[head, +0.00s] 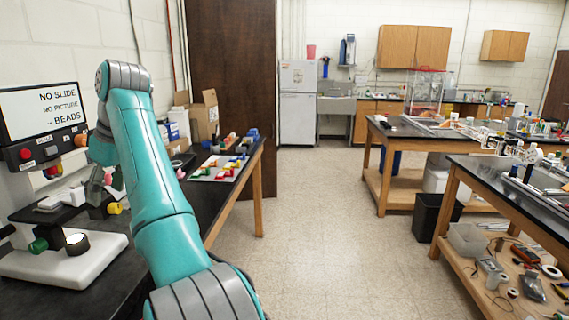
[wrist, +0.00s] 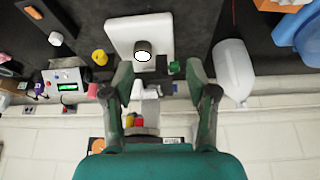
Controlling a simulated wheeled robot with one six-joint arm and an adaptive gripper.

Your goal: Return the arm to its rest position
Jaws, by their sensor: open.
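My teal arm rises from the bottom middle of the head view and bends down at the upper left. My gripper (head: 106,184) hangs over the left bench, close to a white microscope-like device (head: 62,265) with a green knob and a black ring. In the wrist view my gripper (wrist: 160,79) has its two dark fingertips wide apart, with nothing held between them. The white device (wrist: 124,30) shows just beyond the fingertips. Whether the fingers touch any part of it cannot be told.
A screen (head: 42,112) stands at the left wall beside the gripper. A tray with colored pieces (head: 218,168) and cardboard boxes (head: 203,116) lie further along the bench. A white jug (wrist: 233,72) is near one finger in the wrist view. The middle floor (head: 320,220) is clear.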

